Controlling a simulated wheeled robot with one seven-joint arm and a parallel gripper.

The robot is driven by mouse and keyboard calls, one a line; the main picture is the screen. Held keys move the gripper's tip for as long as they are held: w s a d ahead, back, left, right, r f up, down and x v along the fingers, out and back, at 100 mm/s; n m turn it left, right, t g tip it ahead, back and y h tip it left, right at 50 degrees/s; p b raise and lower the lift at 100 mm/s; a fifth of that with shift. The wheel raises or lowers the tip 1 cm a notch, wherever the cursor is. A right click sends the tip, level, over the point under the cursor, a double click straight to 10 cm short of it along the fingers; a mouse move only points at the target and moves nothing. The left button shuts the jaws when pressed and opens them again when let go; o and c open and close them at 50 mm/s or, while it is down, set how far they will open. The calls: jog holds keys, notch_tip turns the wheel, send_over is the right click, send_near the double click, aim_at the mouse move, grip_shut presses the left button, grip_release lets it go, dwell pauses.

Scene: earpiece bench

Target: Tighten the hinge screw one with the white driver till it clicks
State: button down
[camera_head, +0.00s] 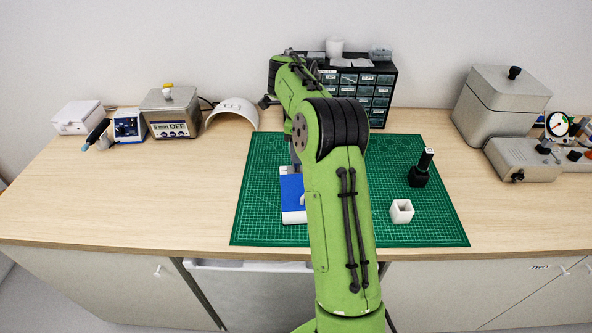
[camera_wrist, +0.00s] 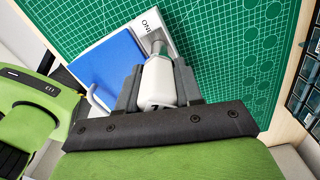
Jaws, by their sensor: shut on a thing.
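In the wrist view my gripper (camera_wrist: 158,88) is shut on the white driver (camera_wrist: 159,80), with its pale handle between the two dark fingers. The driver's tip and the hinge screw cannot be made out. In the head view the blue and white piece (camera_head: 292,194) lies on the green mat (camera_head: 262,160), partly behind my arm, which hides the gripper.
A black holder with an upright dark driver (camera_head: 419,175) and an empty-looking white square holder (camera_head: 401,211) stand on the mat's right side. A drawer cabinet (camera_head: 381,95) stands at the back. Boxes and instruments line both ends of the bench. The left front bench is clear.

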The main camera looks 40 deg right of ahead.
jog(key=shift+r, duration=0.1)
jog(key=m+b, duration=0.1)
jog(key=m, duration=0.3)
jog(key=shift+a, duration=0.1)
jog(key=shift+m, duration=0.5)
jog(key=m, duration=0.4)
jog(key=shift+a+m, duration=0.15)
jog(key=shift+m, duration=0.25)
jog(key=shift+s+r+p, duration=0.1)
jog(key=shift+r+p, duration=2.25)
jog(key=shift+r, duration=0.25)
jog(key=shift+f, duration=0.1)
